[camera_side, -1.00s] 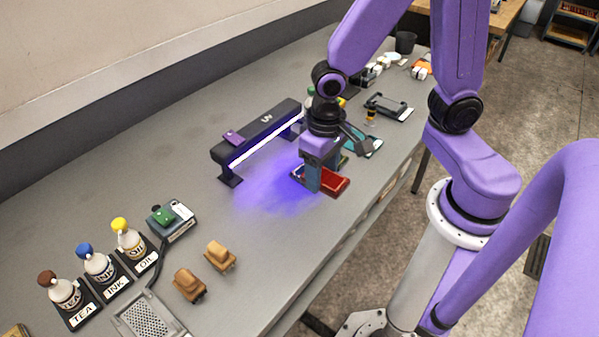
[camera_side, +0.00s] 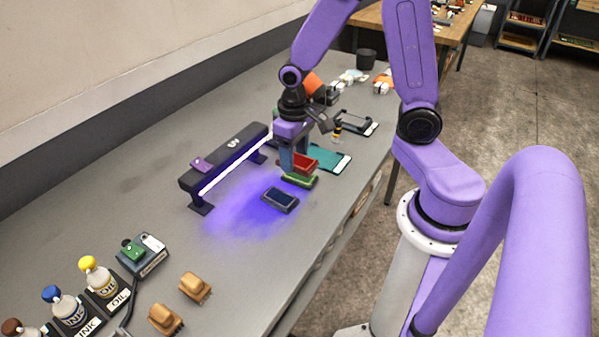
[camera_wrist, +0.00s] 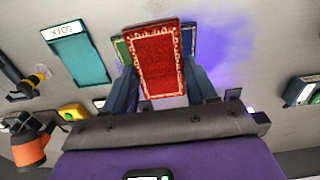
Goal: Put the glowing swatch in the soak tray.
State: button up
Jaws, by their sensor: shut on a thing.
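My gripper (camera_side: 296,160) is shut on a red swatch (camera_side: 304,164), held above the table. In the wrist view the red swatch (camera_wrist: 158,62) has a pale patterned border and sits between my fingers. A green swatch (camera_side: 300,180) lies below it, and a dark blue swatch (camera_side: 281,200) lies nearer the side camera in the violet light. The teal soak tray (camera_side: 328,157) is just right of my gripper in the side view. In the wrist view the tray (camera_wrist: 82,62), with its SOAK label, is left of the held swatch. I cannot tell a glow on any swatch.
A UV lamp bar (camera_side: 225,165) stands left of my gripper. A dark stand (camera_side: 355,122) and a small yellow-and-black item (camera_side: 337,133) are beyond the tray.

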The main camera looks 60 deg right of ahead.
jog(key=w+d+f, duration=0.2)
jog(key=w+d, duration=0.1)
jog(key=d, duration=0.6)
send_over(318, 156)
jog(key=f, duration=0.1)
jog(key=shift+f, duration=3.05)
jog(key=shift+s+f, duration=0.1)
jog(key=shift+f, duration=0.35)
jog(key=o, duration=1.4)
notch_tip(318, 156, up, 7)
